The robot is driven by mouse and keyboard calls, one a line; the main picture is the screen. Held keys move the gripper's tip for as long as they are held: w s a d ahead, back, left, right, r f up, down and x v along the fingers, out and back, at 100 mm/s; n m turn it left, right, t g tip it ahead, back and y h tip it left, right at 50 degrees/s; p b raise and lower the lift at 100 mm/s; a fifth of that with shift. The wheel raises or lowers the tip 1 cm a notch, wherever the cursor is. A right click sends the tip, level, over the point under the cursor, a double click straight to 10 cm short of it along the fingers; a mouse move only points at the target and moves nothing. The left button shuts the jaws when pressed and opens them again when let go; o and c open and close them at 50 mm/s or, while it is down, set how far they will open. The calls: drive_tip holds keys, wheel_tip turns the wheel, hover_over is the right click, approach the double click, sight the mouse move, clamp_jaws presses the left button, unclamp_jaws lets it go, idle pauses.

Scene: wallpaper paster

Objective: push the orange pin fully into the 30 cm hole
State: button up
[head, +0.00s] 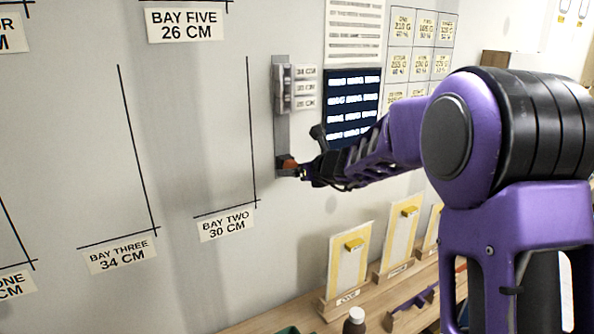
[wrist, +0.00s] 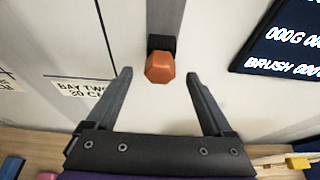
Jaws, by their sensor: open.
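The orange pin (wrist: 159,69) has a faceted head and sits at a black holder (wrist: 162,43) at the lower end of a grey vertical strip. It also shows small in the head view (head: 289,163), partly hidden by my gripper (head: 299,170). In the wrist view my gripper (wrist: 158,76) is open and empty, with one finger on each side of the pin and a gap to both. Higher on the strip (head: 282,130) is a grey block (head: 284,88) beside three labels; the middle one (head: 305,87) appears to read 30 cm. The holes themselves cannot be made out.
A BAY TWO 30 CM label (head: 227,223) is on the wall at the lower left. A wooden bench (head: 385,291) below holds sample boards (head: 349,268) and a brown bottle (head: 354,321). The wall left of the strip is flat.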

drive_tip(key=shift+w+a+f, duration=0.1)
drive_tip(key=shift+w+a, duration=0.05)
drive_tip(key=shift+w, duration=0.1)
clamp_jaws()
idle(0.3)
drive_tip(key=shift+s, duration=0.15)
drive_tip(key=shift+s+d+b, duration=0.55)
drive_tip(key=shift+s+d, duration=0.3)
drive_tip(key=shift+s, duration=0.35)
drive_tip(key=shift+s+d+b, duration=0.55)
drive_tip(key=shift+s+d, duration=0.3)
drive_tip(key=shift+s, duration=0.3)
